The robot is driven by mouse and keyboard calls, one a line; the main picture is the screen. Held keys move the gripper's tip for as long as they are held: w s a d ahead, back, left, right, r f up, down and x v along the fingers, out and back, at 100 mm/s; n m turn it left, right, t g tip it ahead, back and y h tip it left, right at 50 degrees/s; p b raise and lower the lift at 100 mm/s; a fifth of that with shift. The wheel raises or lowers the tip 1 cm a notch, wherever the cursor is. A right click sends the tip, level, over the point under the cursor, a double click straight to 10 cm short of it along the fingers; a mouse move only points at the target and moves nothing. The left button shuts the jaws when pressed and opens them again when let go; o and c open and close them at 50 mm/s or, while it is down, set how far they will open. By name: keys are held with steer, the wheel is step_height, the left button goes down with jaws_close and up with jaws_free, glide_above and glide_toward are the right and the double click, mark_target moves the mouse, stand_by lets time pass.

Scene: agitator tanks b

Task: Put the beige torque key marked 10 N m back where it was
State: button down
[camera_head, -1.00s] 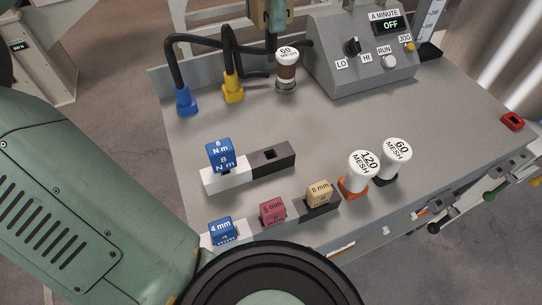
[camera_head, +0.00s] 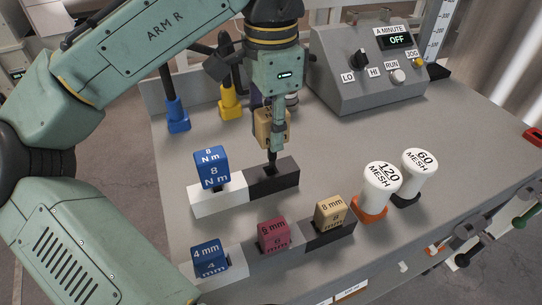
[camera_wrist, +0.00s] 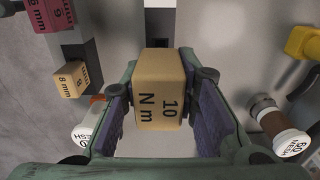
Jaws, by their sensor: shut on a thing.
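My gripper (camera_head: 274,128) is shut on the beige torque key (camera_wrist: 160,95), marked 10 N m in the wrist view. The key's beige head (camera_head: 263,128) shows partly behind the fingers in the head view. Its dark shank points down at the hole in the dark half of a two-part block (camera_head: 274,182). I cannot tell whether the tip is in the hole or just above it. The blue 8 N m key (camera_head: 211,168) stands in the white half (camera_head: 218,201) at the left.
In front stands a row with blue 4 mm (camera_head: 207,257), red (camera_head: 274,236) and beige 8 mm (camera_head: 330,211) keys. The control box (camera_head: 368,70) reads OFF. Blue (camera_head: 177,115) and yellow (camera_head: 229,103) plugs stand behind.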

mark_target(271, 159)
steer(key=shift+s+f+p, duration=0.1)
steer(key=shift+f+p, duration=0.3)
steer(key=shift+f, duration=2.35)
steer(key=c, duration=1.5)
jaws_free()
steer(key=shift+f, duration=0.15)
steer(key=shift+c, duration=0.2)
steer(key=o, duration=0.3)
steer(key=shift+f+b, duration=0.15)
steer(key=shift+b, duration=0.35)
step_height(271, 159, up, 11)
steer(key=shift+p, duration=0.45)
